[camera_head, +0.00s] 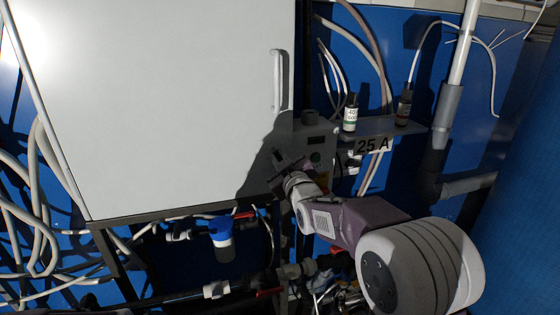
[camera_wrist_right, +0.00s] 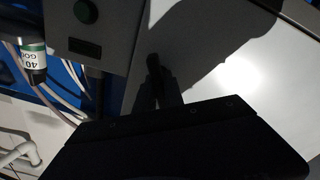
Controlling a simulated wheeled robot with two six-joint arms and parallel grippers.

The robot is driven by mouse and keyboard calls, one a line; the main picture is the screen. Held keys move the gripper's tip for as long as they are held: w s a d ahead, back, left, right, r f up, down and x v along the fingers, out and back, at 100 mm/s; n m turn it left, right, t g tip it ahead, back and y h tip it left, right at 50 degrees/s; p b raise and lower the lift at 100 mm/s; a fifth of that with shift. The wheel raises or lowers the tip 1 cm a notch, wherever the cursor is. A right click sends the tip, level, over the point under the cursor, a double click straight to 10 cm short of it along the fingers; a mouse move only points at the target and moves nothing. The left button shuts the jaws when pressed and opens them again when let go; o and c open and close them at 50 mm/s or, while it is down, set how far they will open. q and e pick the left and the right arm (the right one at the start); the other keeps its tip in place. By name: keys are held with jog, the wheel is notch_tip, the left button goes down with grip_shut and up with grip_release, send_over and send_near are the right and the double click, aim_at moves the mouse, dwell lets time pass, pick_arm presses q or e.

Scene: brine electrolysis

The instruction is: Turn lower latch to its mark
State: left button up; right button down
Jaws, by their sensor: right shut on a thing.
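The pale grey cabinet door (camera_head: 160,100) fills the left of the head view, and it also shows in the right wrist view (camera_wrist_right: 265,75). My right gripper (camera_head: 284,163) is at the door's lower right edge, beside the control box. It is shut on the lower latch, which is mostly hidden by the gripper and deep shadow. In the right wrist view the gripper (camera_wrist_right: 158,80) is a dark shape near the door's edge. I cannot make out the latch's angle or its mark. My left gripper is not in view.
A grey control box (camera_head: 318,145) with a green button stands right of the door, below a vertical handle (camera_head: 281,80). Two small bottles (camera_head: 351,112) (camera_head: 403,107) stand on a shelf labelled 25 A. Pipes, hoses and a blue-capped vessel (camera_head: 221,238) crowd the space below.

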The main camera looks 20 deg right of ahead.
jog(key=shift+f+n+b, duration=0.25)
jog(key=shift+n+b, duration=0.8)
jog(key=shift+n, duration=0.05)
jog(key=n+b, duration=0.3)
jog(key=shift+f+n, duration=0.1)
jog(key=shift+n, duration=0.2)
jog(key=n+b, duration=0.3)
jog(key=n, duration=0.1)
jog(key=shift+n+b, duration=0.65)
jog(key=shift+n, duration=0.35)
jog(key=shift+r, duration=0.2)
jog(key=c, duration=1.4)
grip_release()
jog(key=shift+c, duration=0.2)
jog(key=s+b, duration=0.2)
jog(key=s, duration=0.7)
jog(key=shift+d, duration=0.15)
